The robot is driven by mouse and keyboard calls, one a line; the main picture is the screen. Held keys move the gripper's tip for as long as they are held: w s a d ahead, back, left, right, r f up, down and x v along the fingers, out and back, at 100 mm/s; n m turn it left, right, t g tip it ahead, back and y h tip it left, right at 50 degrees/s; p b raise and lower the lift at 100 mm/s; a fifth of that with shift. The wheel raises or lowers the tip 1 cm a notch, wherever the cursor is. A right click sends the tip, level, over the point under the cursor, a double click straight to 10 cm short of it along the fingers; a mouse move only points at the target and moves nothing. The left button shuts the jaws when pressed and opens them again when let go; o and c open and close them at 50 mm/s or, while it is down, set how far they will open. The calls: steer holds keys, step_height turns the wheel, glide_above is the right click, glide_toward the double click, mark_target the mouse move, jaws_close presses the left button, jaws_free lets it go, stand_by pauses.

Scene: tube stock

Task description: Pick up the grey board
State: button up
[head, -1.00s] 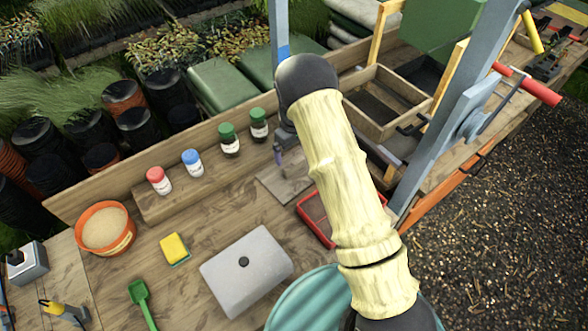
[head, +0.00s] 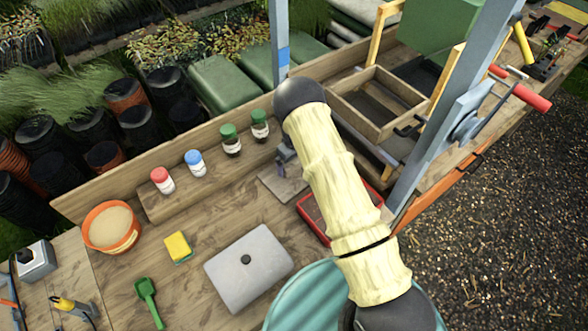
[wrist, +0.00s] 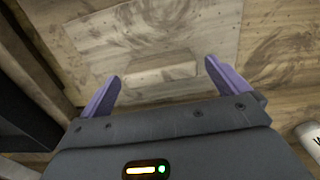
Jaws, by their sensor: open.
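The grey board (head: 290,186), a flat grey-brown plate, lies on the bench behind the red tray, partly hidden by my arm. In the wrist view the board (wrist: 110,45) fills the middle, with a raised bar (wrist: 150,75) across it. My gripper (head: 281,164) is above the board in the head view. In the wrist view its two purple fingers (wrist: 162,73) are apart, one on each side of the bar, with nothing held. I cannot tell how far the fingertips are above the board.
A red tray (head: 312,222) and a wooden crate (head: 340,100) are close to the right. Bottles with green caps (head: 230,140) stand on a ledge to the left. A grey lid with a black knob (head: 270,275) lies in front. Bare bench is left of the board.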

steer(key=shift+f+p, duration=0.45)
steer(key=shift+f, duration=0.95)
steer(key=c, duration=0.9)
